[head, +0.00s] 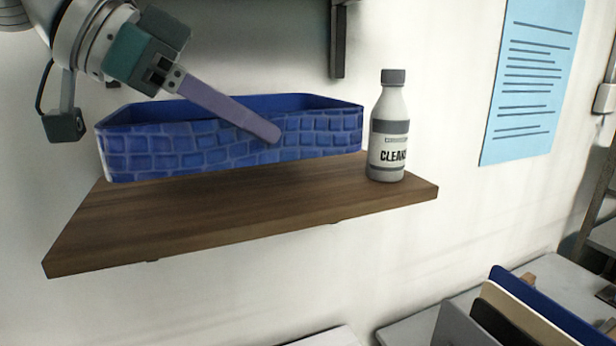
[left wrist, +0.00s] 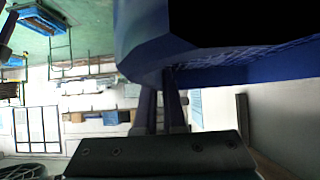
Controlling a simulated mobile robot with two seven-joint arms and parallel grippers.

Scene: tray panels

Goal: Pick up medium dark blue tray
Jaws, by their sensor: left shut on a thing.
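The dark blue tray (head: 190,150), with a brick-like pattern on its front wall, is at the back of a wooden shelf. Its bottom is on or very close to the shelf; I cannot tell which. My left gripper (head: 266,132) reaches in from the upper left. One long finger lies slanted across the outside of the front wall; the other is hidden behind that wall. The gripper is shut on the tray wall. In the left wrist view the two fingers (left wrist: 160,100) meet the blue tray (left wrist: 225,75), which fills the top. My right gripper is not in view.
A white cleaner bottle (head: 388,130) stands on the wooden shelf (head: 240,215), close to the tray's right end. A dark bracket (head: 337,45) hangs above and behind the tray. Upright panels (head: 530,310) stand at the lower right. The shelf's front part is clear.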

